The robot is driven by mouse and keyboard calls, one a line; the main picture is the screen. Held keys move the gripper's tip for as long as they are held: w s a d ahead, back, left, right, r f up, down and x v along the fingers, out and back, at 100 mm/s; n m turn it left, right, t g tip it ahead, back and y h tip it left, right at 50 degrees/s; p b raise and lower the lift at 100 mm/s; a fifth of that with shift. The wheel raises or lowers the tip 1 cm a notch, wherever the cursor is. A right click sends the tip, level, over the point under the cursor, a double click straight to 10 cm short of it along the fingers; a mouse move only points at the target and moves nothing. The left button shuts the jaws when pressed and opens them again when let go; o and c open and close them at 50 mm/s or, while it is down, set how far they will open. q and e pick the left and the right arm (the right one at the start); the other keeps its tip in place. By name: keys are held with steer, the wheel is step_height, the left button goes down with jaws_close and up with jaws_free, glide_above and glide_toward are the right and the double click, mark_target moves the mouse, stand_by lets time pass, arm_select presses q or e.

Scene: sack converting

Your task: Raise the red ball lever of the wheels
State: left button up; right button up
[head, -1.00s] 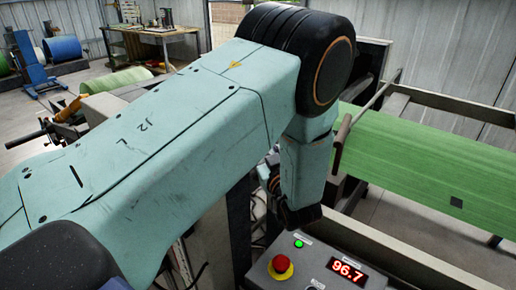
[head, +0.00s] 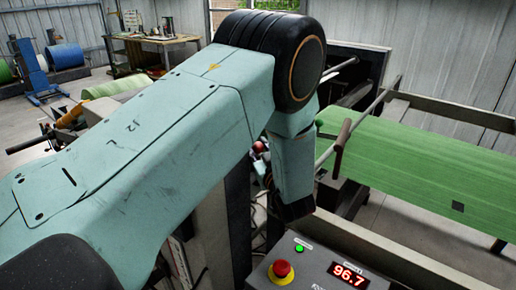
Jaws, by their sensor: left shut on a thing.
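My left arm crosses the view from the left, bends at a black elbow, and its forearm drops beside the machine frame. A small red ball (head: 259,147), apparently the end of the lever, shows just left of the forearm. My left gripper (head: 263,166) is mostly hidden behind the forearm and wrist; the part that shows is small, close to the red ball, and shut on the lever. The lever's rod and the wheels cannot be made out. My right gripper is not in view.
A wide green web (head: 420,165) runs right under a metal bar (head: 362,115). A workbench (head: 150,48) and rolls stand at the back left.

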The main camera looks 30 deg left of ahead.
arm_select(q)
jaws_close()
steer(key=shift+f, duration=0.1)
